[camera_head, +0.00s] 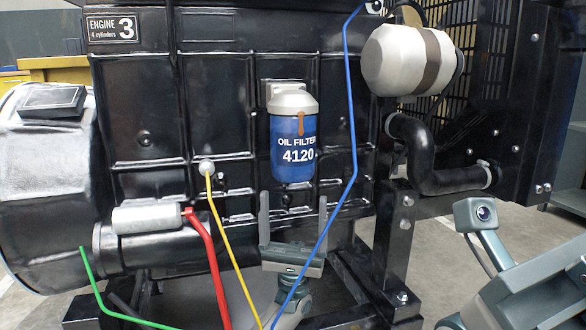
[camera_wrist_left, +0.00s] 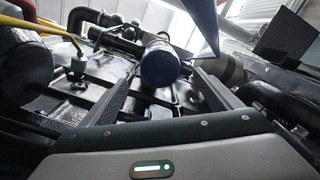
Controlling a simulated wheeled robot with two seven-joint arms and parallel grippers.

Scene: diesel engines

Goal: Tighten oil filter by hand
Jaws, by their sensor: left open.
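The oil filter (camera_head: 294,165) is a blue canister labelled "OIL FILTER 4120", hanging upright under a silver filter head (camera_head: 291,100) on the engine's side. A brown streak runs down from the head onto its top. My left gripper (camera_head: 293,212) is open and empty just below the filter, its two fingers pointing up and spread wider than the canister. In the left wrist view, the filter's round dark-blue bottom (camera_wrist_left: 160,65) shows beyond and between the open fingers of the left gripper (camera_wrist_left: 164,72).
The black engine block (camera_head: 150,110) carries an "ENGINE 3" plate (camera_head: 112,29). Blue (camera_head: 353,130), yellow (camera_head: 230,245), red (camera_head: 208,260) and green (camera_head: 95,285) lines run nearby; the blue one passes right of the filter.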

